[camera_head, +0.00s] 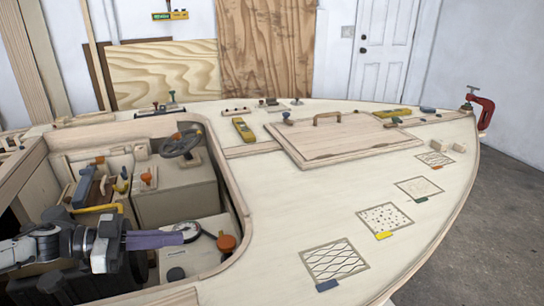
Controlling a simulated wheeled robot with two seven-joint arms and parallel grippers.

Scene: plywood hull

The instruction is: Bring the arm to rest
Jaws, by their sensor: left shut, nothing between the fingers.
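My left arm comes in from the lower left of the head view. My left gripper (176,239) has its purple-grey fingers together, pointing right, with nothing seen between them. It is over the cockpit opening of the plywood hull (270,210). My right gripper is not in view.
An orange knob (226,243) stands just right of the dial. A steering wheel (180,144) and a yellow handle (98,208) are in the cockpit. The deck carries a hatch panel (345,142), a yellow tool (243,130) and patterned squares (335,260). A red clamp (481,108) grips the far right edge.

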